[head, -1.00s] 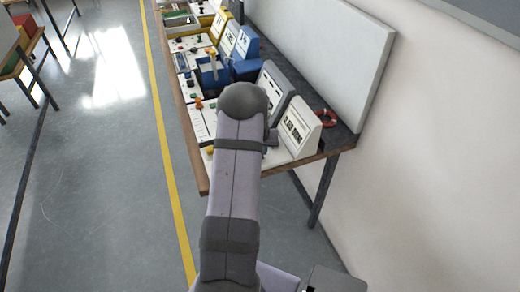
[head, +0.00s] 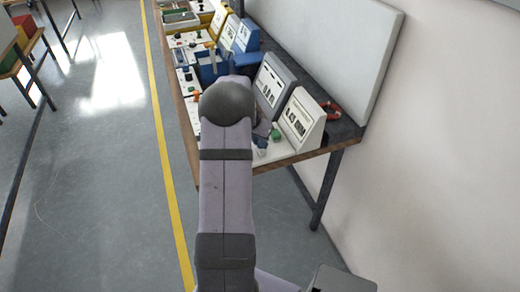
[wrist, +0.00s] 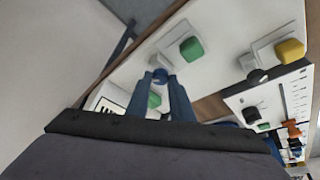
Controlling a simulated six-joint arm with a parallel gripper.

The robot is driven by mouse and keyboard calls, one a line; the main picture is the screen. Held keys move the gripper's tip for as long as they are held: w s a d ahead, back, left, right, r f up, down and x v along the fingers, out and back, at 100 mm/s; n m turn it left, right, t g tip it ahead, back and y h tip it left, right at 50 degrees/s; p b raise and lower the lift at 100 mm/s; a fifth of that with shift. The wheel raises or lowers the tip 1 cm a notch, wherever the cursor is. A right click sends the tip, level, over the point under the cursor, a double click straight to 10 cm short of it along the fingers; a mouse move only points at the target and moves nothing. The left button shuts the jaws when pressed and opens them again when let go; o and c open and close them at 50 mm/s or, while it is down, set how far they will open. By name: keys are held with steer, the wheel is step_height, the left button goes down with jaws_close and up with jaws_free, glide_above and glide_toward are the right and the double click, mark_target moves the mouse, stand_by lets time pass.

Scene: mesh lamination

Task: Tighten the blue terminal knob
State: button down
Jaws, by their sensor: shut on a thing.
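My gripper (wrist: 160,78) has two blue fingers that point into the wrist view from below. Their tips are closed around the round blue terminal knob (wrist: 160,74), one finger on each side. The knob sits on a white panel (wrist: 222,22). A green knob (wrist: 193,49) is right of the fingers on the same panel, and another green piece (wrist: 154,100) shows between the fingers.
A yellow knob (wrist: 290,51) and a black knob (wrist: 252,114) lie farther right in the wrist view. White (head: 301,120) and grey (head: 272,84) meter boxes stand along the bench's wall side, with a red ring (head: 331,111) behind.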

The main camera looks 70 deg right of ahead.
steer(key=m+b, duration=0.1)
steer(key=m+g+b, duration=0.1)
steer(key=m+b, duration=0.1)
steer(key=b, duration=0.1)
steer(key=shift+w+d+f+m+g, duration=0.1)
steer(key=shift+w+f+m+g, duration=0.1)
steer(key=shift+w+m+g, duration=0.15)
steer(key=m, duration=0.2)
steer(key=m+g+y, duration=0.1)
steer(key=shift+r+m, duration=0.2)
steer(key=shift+m, duration=0.15)
steer(key=m+p, duration=0.1)
steer(key=m, duration=0.1)
steer(key=m+g+y+p, duration=0.1)
steer(key=m, duration=0.1)
steer(key=shift+w+d+r+y+p, duration=0.1)
steer(key=shift+d+r+y+p, duration=0.1)
steer(key=shift+y+p, duration=0.15)
steer(key=m+p, duration=0.2)
steer(key=p, duration=0.1)
steer(key=shift+d+f+m+y, duration=0.1)
steer(key=shift+m+y, duration=0.25)
steer(key=shift+m, duration=0.05)
steer(key=shift+f+m+p, duration=0.15)
steer(key=shift+m+p, duration=0.45)
steer(key=c, duration=1.6)
jaws_free()
steer(key=shift+o, duration=0.2)
